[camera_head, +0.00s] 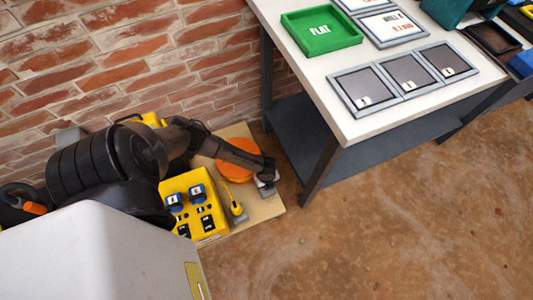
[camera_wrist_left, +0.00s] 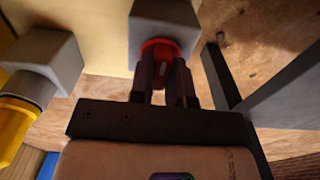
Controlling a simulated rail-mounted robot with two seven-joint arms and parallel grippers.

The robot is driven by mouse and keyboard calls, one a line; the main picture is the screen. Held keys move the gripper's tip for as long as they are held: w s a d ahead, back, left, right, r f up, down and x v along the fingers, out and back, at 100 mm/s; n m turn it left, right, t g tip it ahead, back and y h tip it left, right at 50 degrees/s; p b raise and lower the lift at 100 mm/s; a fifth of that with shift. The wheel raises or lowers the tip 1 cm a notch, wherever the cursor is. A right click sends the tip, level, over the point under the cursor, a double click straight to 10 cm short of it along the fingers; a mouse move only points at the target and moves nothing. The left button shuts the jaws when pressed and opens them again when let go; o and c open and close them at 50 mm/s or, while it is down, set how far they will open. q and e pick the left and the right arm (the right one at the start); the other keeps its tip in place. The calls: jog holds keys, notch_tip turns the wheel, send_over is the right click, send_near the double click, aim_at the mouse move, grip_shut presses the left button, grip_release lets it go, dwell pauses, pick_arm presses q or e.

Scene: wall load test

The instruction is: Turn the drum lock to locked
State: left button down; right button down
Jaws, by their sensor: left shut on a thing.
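My left arm reaches across the board in the head view, and my left gripper (camera_head: 265,182) is at a small grey block (camera_head: 267,187) near the board's right edge. In the left wrist view my left gripper (camera_wrist_left: 163,75) is shut on a red knob (camera_wrist_left: 160,46), which sits on the face of a grey block (camera_wrist_left: 165,22). I take this knob for the drum lock; its label and exact turn cannot be read. An orange drum (camera_head: 234,169) shows partly behind my arm. My right gripper is not in view.
A yellow socket box (camera_head: 190,205) stands on the wooden board (camera_head: 262,210). A yellow handle (camera_wrist_left: 12,130) on another grey block (camera_wrist_left: 45,60) is close by in the wrist view. A white table (camera_head: 350,120) with a green tray (camera_head: 320,42) stands to the right.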

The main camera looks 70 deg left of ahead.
pick_arm(q)
jog(key=shift+r+n+p, duration=0.2)
jog(key=shift+n+p, duration=0.6)
jog(key=n+p, duration=0.1)
jog(key=n, duration=0.1)
jog(key=shift+n+p, duration=0.3)
jog(key=shift+p, duration=0.1)
jog(key=n+p, duration=0.2)
jog(key=n, duration=0.3)
jog(key=shift+d+n+p, duration=0.1)
jog(key=shift+n+p, duration=0.2)
jog(key=shift+p, duration=0.05)
jog(key=n+p, duration=0.1)
jog(key=n, duration=0.3)
jog(key=shift+f+p, duration=0.1)
jog(key=shift+p, duration=0.2)
jog(key=shift+n+p, duration=0.45)
jog(key=shift+n, duration=1.45)
